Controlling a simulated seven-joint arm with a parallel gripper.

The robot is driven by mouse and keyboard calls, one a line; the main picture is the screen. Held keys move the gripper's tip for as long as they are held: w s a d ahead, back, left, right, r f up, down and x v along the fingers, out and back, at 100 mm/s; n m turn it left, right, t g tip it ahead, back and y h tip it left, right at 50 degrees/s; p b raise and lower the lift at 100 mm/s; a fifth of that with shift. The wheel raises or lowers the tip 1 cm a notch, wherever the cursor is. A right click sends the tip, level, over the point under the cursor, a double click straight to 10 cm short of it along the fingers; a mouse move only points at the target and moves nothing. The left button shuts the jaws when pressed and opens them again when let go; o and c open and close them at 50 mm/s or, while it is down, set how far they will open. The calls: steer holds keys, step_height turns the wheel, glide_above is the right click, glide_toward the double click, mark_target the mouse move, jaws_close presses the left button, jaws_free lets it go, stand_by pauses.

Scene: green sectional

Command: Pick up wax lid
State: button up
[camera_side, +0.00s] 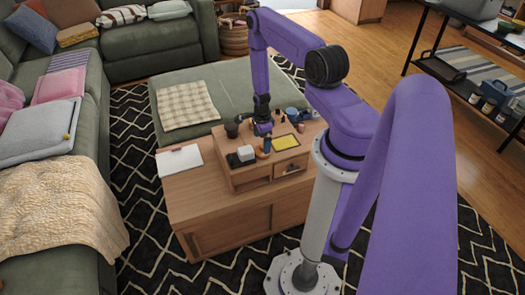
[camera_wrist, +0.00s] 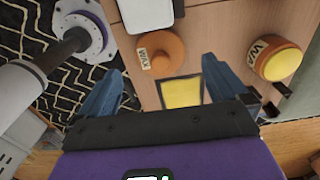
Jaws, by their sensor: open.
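The wax lid (camera_wrist: 168,50) is an orange-brown disc with a raised knob and a pale WAX label at its left edge. It lies on the wood surface in the wrist view, ahead of and roughly between my fingertips. My gripper (camera_wrist: 158,64) is open, with blue fingers on either side and nothing held between them. In the side view my gripper (camera_side: 264,130) hangs over the wooden unit on the table. An orange wax tin (camera_wrist: 272,62) with yellow contents and a WAX label stands right of my right finger. The lid is too small to make out surely in the side view.
A yellow panel with a dark frame (camera_wrist: 183,92) lies between the fingers, nearer the palm. A white-topped dark box (camera_wrist: 150,14) stands just beyond the lid. The wooden unit (camera_side: 248,179) carries several small items. A clipboard (camera_side: 179,159) lies left of it.

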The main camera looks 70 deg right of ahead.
mark_target(262, 146)
steer(key=shift+f, duration=2.2)
steer(key=shift+c, duration=0.3)
steer(key=c, duration=1)
